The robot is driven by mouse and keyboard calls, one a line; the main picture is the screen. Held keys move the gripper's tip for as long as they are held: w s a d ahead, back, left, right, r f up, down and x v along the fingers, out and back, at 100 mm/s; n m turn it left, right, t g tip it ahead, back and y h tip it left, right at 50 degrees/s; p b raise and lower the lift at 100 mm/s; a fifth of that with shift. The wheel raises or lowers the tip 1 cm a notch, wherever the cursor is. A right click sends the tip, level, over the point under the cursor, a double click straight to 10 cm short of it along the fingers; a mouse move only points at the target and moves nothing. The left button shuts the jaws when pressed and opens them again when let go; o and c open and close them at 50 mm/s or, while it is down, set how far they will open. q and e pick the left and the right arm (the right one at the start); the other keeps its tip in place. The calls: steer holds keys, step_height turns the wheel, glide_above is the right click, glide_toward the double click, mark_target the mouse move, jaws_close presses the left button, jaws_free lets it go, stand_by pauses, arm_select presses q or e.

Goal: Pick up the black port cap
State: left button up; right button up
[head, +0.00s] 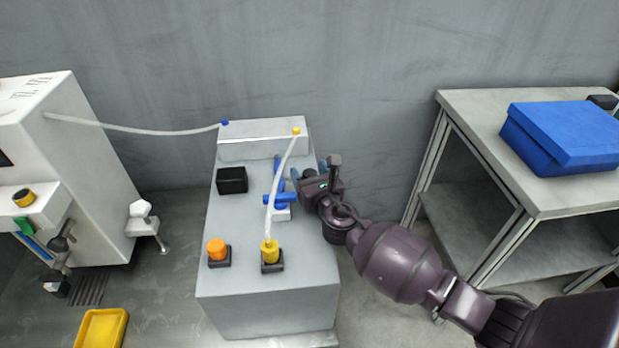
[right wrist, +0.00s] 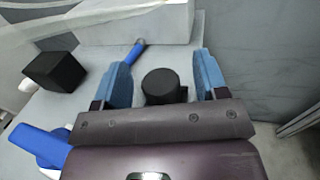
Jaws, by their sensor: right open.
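The black port cap (right wrist: 161,84) is a short dark cylinder standing on the grey bench top. In the right wrist view it sits between the two blue fingers of my right gripper (right wrist: 164,72), with a gap on each side. The gripper is open and holds nothing. In the head view my right gripper (head: 311,172) is over the right edge of the grey bench, and the cap (head: 310,174) shows only as a small dark patch between the fingers. My left gripper is not in view.
A blue valve (head: 279,190) and a pale hose stand just left of the gripper. The grey bench (head: 225,290) also bears a black box (head: 232,180), an orange cap (head: 217,248) and a yellow fitting (head: 270,251). A blue box (head: 560,138) lies on the right table.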

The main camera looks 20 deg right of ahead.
steer(key=c, duration=1)
steer(key=shift+r, duration=0.1)
